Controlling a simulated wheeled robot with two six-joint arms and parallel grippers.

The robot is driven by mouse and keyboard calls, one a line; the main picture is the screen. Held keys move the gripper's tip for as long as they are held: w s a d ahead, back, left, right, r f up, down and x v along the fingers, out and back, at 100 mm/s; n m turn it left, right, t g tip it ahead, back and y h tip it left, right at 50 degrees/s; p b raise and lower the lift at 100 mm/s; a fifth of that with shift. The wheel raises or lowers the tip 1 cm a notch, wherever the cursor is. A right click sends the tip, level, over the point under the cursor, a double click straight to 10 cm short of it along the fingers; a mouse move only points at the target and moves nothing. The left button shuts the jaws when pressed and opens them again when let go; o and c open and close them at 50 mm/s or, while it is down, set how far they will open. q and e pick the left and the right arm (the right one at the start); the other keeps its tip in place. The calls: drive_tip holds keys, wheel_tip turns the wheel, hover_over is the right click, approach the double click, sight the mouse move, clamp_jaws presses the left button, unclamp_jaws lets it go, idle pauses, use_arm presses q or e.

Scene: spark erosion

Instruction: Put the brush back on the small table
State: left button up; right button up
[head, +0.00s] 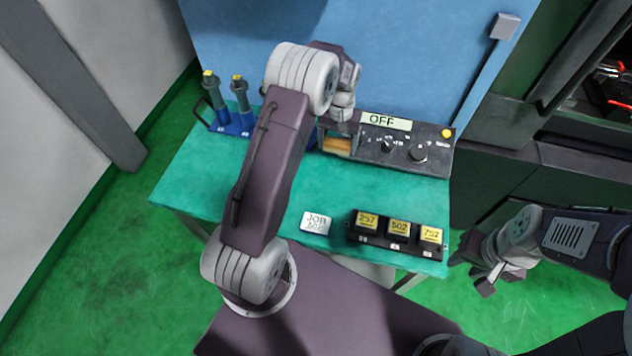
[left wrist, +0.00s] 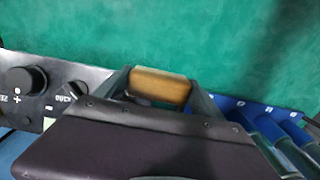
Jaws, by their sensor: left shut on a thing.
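The brush, a wooden block (head: 337,145), is under my left wrist at the back of the small green-topped table (head: 260,190). It also shows in the left wrist view as a light brown block (left wrist: 160,86) between the two fingers. My left gripper (left wrist: 160,92) is shut on it, over the table top. Any bristles are hidden, and I cannot tell whether the brush touches the table. My right gripper (head: 486,280) hangs to the right of the table, away from everything on it. Its finger gap is not clear.
A control box with an OFF label (head: 405,145) stands right of the brush. A blue rack (head: 235,124) with upright tools is at the back left. The table's left middle is bare.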

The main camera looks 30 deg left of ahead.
use_arm(q)
drive_tip(key=p, duration=0.2)
hover_over(315, 186)
drive_tip(key=f, duration=0.4)
drive_tip(key=shift+w+d+f, duration=0.2)
drive_tip(key=shift+w+f, duration=0.05)
drive_tip(key=shift+f, duration=0.1)
drive_tip(key=shift+s+a+f, duration=0.1)
drive_tip(key=shift+s+f, duration=0.15)
wheel_tip(315, 186, down, 4)
drive_tip(key=shift+s+r, duration=0.1)
drive_tip(key=shift+r, duration=0.1)
drive_tip(key=shift+f, duration=0.35)
drive_tip(key=shift+f, duration=0.2)
drive_tip(key=o, duration=1.3)
drive_tip(key=shift+r, duration=0.1)
